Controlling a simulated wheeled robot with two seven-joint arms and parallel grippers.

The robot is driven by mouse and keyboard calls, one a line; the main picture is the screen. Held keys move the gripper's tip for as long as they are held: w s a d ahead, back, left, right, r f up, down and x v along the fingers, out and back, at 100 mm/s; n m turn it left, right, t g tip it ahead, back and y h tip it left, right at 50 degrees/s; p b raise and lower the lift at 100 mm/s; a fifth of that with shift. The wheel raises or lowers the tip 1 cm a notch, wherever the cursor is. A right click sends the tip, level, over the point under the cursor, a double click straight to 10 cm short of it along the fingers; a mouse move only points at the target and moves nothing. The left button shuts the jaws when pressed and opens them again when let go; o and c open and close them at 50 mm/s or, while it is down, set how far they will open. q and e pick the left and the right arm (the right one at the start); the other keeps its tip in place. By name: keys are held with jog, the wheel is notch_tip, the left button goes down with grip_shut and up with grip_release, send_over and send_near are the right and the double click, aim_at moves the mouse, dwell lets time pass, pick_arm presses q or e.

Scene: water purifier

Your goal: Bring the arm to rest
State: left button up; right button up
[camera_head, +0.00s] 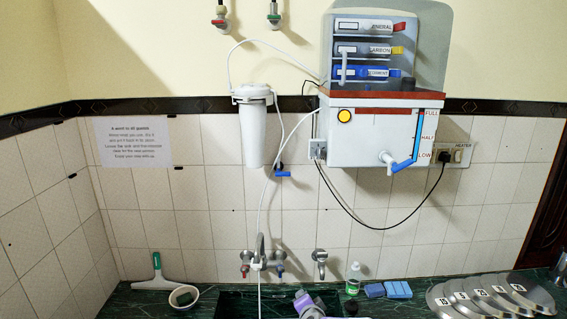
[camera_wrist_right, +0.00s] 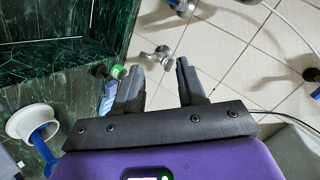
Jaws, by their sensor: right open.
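My right gripper (camera_wrist_right: 160,68) shows in the right wrist view, with its two dark fingers apart and nothing between them. Its purple body fills the bottom of that view. A purple and grey part of my own arm shows at the bottom edge of the head view, in front of the sink. The water purifier (camera_head: 370,130) hangs on the wall in the head view, with a blue-handled tap (camera_head: 400,163) at its lower right. My left gripper is not seen.
A dark sink (camera_head: 235,305) is set in the green counter. A squeegee (camera_head: 158,272) and a bowl (camera_head: 183,297) are left of it. A bottle (camera_head: 354,279), blue sponges (camera_head: 397,289) and several metal lids (camera_head: 455,300) are right. Wall taps (camera_head: 262,260) stand above the sink.

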jog(key=s+d+f+n+g, duration=0.1)
jog(key=s+f+g, duration=0.1)
jog(key=s+f, duration=0.4)
jog(key=s+d+f+n+g, duration=0.1)
jog(key=s+f+n+g, duration=0.1)
jog(key=s+f, duration=0.3)
jog(key=s+d+f+n+g+y, duration=0.1)
jog(key=s+d+f+g, duration=0.1)
jog(key=s+f, duration=0.4)
jog(key=shift+s+f+n, duration=0.15)
jog(key=shift+f, duration=0.65)
jog(key=shift+s+f+n, duration=0.15)
jog(key=shift+f, duration=0.6)
jog(key=s+f+n+g+y, duration=0.1)
jog(key=s+f+n+g, duration=0.15)
jog(key=s, duration=0.85)
jog(key=s+f+n+g+y, duration=0.1)
jog(key=s+f+g, duration=0.25)
jog(key=s, duration=0.75)
notch_tip(320, 180, down, 9)
jog(key=b, duration=0.9)
jog(key=shift+s+a, duration=0.3)
jog(key=shift+a, duration=0.1)
